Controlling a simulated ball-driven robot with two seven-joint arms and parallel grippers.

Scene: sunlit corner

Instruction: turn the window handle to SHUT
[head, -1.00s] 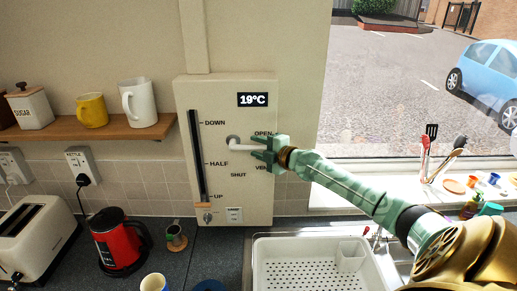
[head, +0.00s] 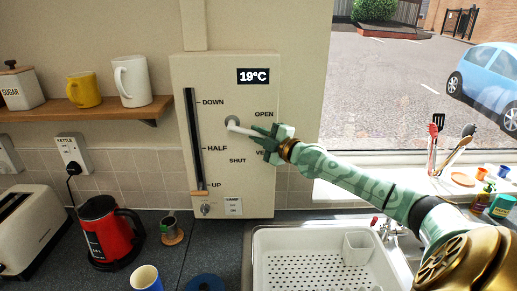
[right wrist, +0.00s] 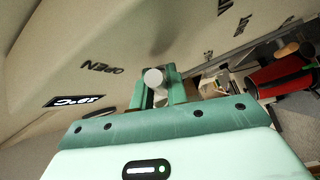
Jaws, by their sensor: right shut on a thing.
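The window handle (head: 243,129) is a white lever on a round grey pivot on the cream wall panel (head: 212,205). It points right and a little down, between the labels OPEN (head: 264,114) and VENT, the latter partly hidden by my gripper. The label SHUT (head: 237,160) is below the pivot. My right gripper (head: 266,139) is shut on the lever near its free end. In the right wrist view the handle's pale round end (right wrist: 153,77) shows between the fingers (right wrist: 155,92). My left gripper is not in view.
The panel also has a slider marked DOWN, HALF and UP (head: 193,140) and a 19°C display (head: 253,76). A red kettle (head: 108,233) stands left; utensils (head: 437,145) stand on the sill at right.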

